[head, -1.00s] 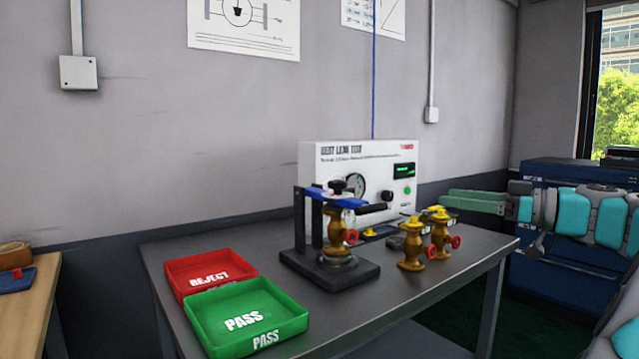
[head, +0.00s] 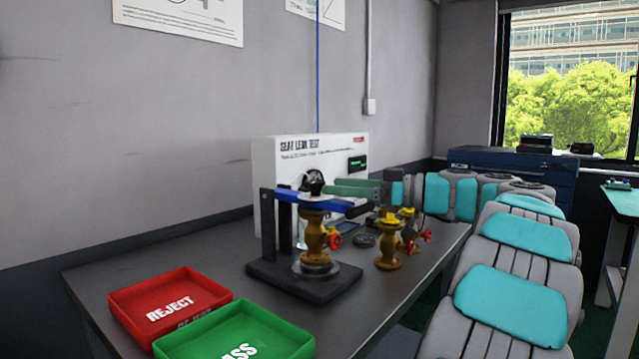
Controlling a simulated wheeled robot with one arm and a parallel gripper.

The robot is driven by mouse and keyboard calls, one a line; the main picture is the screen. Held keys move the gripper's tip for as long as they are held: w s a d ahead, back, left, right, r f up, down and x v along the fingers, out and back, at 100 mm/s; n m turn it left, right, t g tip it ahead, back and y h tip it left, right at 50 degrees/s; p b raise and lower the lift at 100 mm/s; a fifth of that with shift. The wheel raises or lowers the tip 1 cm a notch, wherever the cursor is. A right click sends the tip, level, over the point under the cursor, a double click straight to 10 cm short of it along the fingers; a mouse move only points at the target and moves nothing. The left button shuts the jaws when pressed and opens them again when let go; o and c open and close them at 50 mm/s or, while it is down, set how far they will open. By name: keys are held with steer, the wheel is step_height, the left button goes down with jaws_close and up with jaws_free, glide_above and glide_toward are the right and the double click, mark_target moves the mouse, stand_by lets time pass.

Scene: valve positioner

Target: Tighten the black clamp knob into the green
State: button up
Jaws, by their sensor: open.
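The black clamp knob (head: 314,188) sits on top of the blue clamp bar (head: 290,196) of the test stand, with the pressure gauge close behind it. Under the bar a brass valve (head: 312,234) with a red handwheel stands upright on the stand's round seat. My gripper (head: 340,187), with long green fingers, is open and reaches in from the right at about knob height. Its tips are just right of the knob; I cannot tell whether they touch or straddle it. No green mark on the knob or clamp is visible.
The white seat leak tester (head: 275,165) stands behind the stand. More brass valves (head: 388,245) with red handwheels stand right of it, below my arm. A red REJECT tray (head: 215,292) and a green PASS tray (head: 295,338) lie at front left on the grey table (head: 95,285).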

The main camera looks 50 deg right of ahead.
mark_target(323, 182)
steer(key=shift+p+x, duration=0.3)
steer(key=shift+x, duration=1.8)
jaws_close()
